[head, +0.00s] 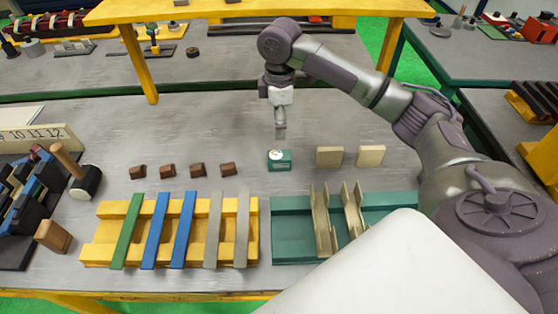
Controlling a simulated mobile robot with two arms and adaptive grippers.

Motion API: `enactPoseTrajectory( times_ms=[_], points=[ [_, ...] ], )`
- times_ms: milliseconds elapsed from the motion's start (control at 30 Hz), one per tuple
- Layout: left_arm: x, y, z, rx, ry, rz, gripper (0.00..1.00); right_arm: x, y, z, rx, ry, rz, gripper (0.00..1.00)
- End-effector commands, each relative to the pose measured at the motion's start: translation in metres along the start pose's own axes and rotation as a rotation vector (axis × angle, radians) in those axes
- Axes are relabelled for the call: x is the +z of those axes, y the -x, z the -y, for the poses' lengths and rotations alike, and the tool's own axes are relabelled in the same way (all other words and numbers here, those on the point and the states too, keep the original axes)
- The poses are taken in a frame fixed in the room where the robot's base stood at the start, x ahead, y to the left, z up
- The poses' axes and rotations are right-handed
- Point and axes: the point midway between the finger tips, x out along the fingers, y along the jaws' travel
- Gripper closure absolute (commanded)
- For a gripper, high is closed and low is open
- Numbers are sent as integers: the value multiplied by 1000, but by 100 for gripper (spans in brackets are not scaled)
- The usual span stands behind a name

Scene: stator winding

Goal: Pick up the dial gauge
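The dial gauge (279,158) looks like a small teal block with a round white dial face on top. It sits on the grey table, just above the teal rack in the picture. My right arm comes in from the right, and its gripper (280,130) points down above the dial gauge. A gap shows between the fingertips and the gauge. The fingers appear as one narrow shape, so whether they are open or shut cannot be told. The gauge is in full view and not held. My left gripper is not in view.
The teal rack (292,236) holds beige channel pieces. A yellow rack (97,254) holds coloured strips. A mallet (75,170) lies at left.

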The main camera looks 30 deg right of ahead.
Motion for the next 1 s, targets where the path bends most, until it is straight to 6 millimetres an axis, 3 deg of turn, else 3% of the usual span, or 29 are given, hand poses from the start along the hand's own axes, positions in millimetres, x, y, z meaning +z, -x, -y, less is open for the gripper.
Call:
enactPoseTrajectory(
  times_ms=[100,500,767,1000],
  points=[
    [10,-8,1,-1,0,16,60,0,-14,0,-1,-1,1,27],
    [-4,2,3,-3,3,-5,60,0,-82,0,-2,-2,2,27],
    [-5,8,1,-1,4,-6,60,0,-101,0,-1,-1,1,27],
    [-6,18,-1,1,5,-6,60,0,-137,1,-2,-1,2,27]
  ],
)
